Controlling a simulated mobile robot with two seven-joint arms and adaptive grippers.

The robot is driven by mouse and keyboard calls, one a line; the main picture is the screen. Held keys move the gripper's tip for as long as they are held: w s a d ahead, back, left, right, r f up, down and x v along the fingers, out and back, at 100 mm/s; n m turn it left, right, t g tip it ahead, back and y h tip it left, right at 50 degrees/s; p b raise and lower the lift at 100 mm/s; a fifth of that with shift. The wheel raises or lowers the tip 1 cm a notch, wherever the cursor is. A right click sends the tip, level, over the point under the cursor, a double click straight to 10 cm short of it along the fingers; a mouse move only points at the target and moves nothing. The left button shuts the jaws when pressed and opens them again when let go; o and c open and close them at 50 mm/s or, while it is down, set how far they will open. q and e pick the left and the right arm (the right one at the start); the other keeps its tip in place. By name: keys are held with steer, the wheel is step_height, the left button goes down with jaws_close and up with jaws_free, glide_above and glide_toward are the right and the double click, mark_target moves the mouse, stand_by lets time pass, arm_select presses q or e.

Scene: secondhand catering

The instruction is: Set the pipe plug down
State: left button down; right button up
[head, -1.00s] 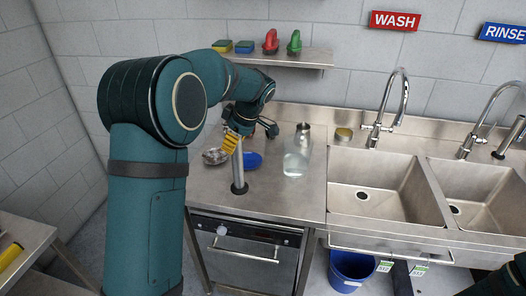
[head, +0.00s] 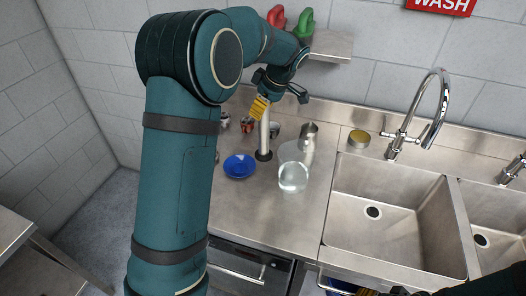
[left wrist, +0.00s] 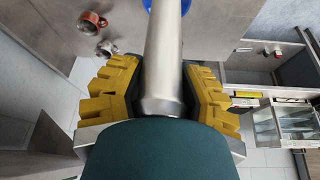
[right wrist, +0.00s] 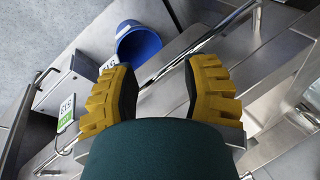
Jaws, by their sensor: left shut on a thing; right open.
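The pipe plug (head: 264,136) is a grey metal tube with a black foot, upright over the steel counter (head: 262,205). My left gripper (head: 259,107), with yellow fingers, is shut on its upper part. In the left wrist view the tube (left wrist: 163,50) runs between the two fingers (left wrist: 163,100). I cannot tell whether the foot touches the counter. My right gripper (right wrist: 162,95) is open and empty, near the sink front, with steel edges behind it in its wrist view.
A blue bowl (head: 239,166) lies left of the tube's foot. A clear jug (head: 293,174) and a metal canister (head: 309,132) stand close on its right. A shelf (head: 331,47) overhangs the back. The front counter is clear.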

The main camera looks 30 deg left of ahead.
mark_target(262, 135)
arm_select(q)
steer(key=shift+w+f, duration=0.15)
steer(key=shift+f, duration=4.75)
steer(key=shift+f+b, duration=0.1)
steer(key=shift+b, duration=0.2)
steer(key=c, duration=0.6)
jaws_free()
steer(key=shift+c, duration=0.2)
